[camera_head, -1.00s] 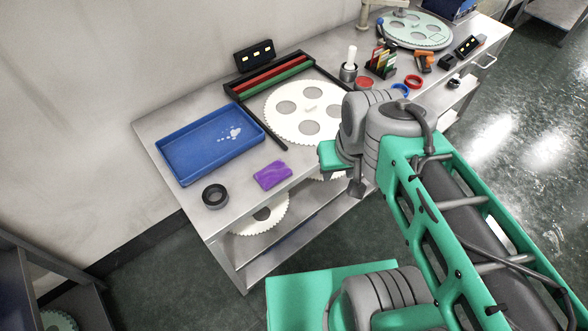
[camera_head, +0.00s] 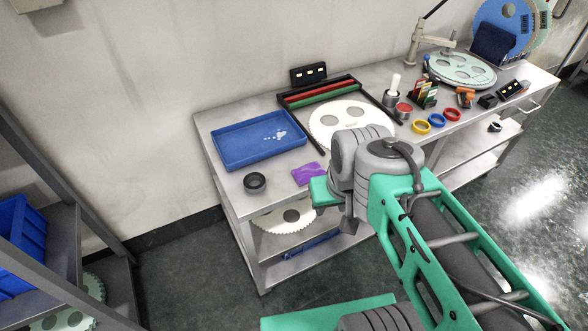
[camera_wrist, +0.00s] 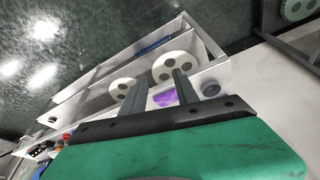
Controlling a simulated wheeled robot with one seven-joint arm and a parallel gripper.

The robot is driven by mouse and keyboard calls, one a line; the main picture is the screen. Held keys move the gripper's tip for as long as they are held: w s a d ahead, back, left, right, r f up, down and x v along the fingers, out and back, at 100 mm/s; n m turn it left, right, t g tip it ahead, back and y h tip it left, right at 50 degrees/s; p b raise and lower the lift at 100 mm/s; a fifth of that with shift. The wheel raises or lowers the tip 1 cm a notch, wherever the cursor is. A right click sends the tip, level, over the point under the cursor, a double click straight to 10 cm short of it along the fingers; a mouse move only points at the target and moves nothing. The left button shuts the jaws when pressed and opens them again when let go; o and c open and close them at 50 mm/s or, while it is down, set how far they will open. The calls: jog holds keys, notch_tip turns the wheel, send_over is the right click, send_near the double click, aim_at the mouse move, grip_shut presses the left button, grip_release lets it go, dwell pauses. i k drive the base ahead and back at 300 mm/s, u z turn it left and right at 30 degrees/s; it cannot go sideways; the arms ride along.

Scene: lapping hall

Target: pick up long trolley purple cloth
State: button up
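The purple cloth (camera_head: 308,174) lies folded flat near the front edge of the long metal trolley (camera_head: 232,184), just left of my arm. It also shows in the wrist view (camera_wrist: 166,97), in the gap between my two fingers. My gripper (camera_wrist: 168,77) has its fingers apart with nothing held, and stands off from the cloth. In the head view my wrist covers part of the gripper, close to the cloth's right side.
A blue tray (camera_head: 262,140) lies behind the cloth and a black ring (camera_head: 255,182) to its left. A large white toothed disc (camera_head: 340,112), coloured rings and a card rack (camera_head: 424,94) stand further right. A shelf rack (camera_head: 62,240) is at the left.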

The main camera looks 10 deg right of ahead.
aim_at(303, 175)
jog(key=z, duration=0.25)
jog(key=i, duration=0.7)
jog(key=u, duration=0.35)
jog(key=k, duration=0.45)
jog(key=u, duration=0.9)
jog(key=i, duration=0.2)
jog(key=u, duration=1.05)
